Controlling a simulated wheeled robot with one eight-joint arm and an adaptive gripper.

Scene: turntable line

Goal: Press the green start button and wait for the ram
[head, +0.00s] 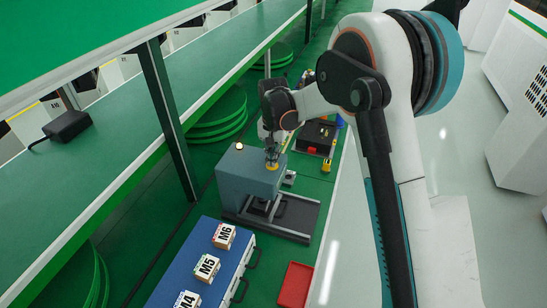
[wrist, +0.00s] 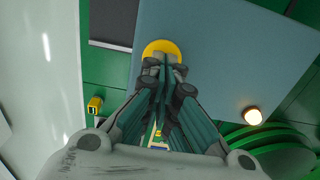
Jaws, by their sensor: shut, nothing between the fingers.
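The press is a grey-blue box (head: 240,182) on the green bench; its top fills much of the wrist view (wrist: 225,70). A yellow round button collar (wrist: 160,46) sits on that top; in the head view the yellow (head: 272,167) shows just under my fingertips. My gripper (head: 271,158) is shut and empty, pointing down over the collar. In the wrist view its fingertips (wrist: 164,68) overlap the collar's near part. The green button itself is hidden. I cannot tell whether the fingers touch it. The ram is not clearly visible in the press's dark front opening.
A glowing lamp (head: 239,146) sits on the press top. A dark slide plate (head: 285,217) extends from its front. A blue drawer unit (head: 190,262) carries boxes marked M4, M5 and M6. A red tray (head: 295,284) lies nearby. A dark toolbox (head: 316,136) stands behind.

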